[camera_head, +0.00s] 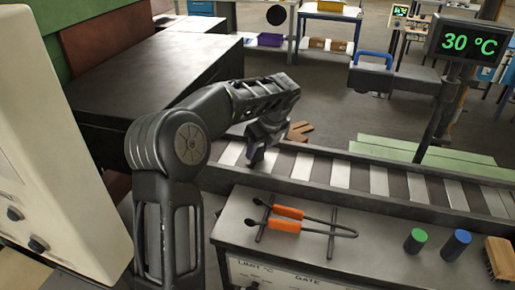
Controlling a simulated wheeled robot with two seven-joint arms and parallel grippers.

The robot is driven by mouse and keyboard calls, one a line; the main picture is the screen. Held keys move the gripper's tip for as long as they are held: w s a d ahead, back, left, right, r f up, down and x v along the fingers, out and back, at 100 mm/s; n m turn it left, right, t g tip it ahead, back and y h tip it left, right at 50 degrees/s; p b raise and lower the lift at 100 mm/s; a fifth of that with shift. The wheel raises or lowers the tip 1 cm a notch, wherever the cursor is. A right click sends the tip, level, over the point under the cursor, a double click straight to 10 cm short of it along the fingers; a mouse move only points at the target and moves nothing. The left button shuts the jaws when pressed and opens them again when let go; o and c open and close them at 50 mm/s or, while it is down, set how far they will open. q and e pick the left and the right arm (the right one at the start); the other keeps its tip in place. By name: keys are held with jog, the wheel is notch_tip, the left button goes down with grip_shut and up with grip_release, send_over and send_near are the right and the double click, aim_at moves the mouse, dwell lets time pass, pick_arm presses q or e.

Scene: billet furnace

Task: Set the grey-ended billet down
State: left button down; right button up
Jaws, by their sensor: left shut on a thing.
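My left arm comes in from the left and reaches over the roller conveyor (340,172). Its gripper (256,152) points down above the conveyor's left part, shut on a dark piece that I take for the grey-ended billet. The billet is mostly hidden by the dark fingers, and its grey end cannot be made out. I cannot tell whether it touches the rollers. A green-ended billet (415,241) and a blue-ended billet (456,245) stand upright on the front bench (350,262). My right gripper is not in view.
Orange-handled tongs (287,212) lie on a rack on the bench. A brush (500,258) is at the bench's right end. A display reading 30 °C (470,42) stands behind the conveyor, beside a blue-handled arm (375,75). The conveyor's middle and right are clear.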

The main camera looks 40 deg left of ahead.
pick_arm(q)
jog(key=c, duration=0.9)
grip_release()
jog(key=shift+f, duration=0.1)
jog(key=p+v, duration=0.1)
jog(key=v, duration=1.1)
jog(key=shift+s, duration=0.1)
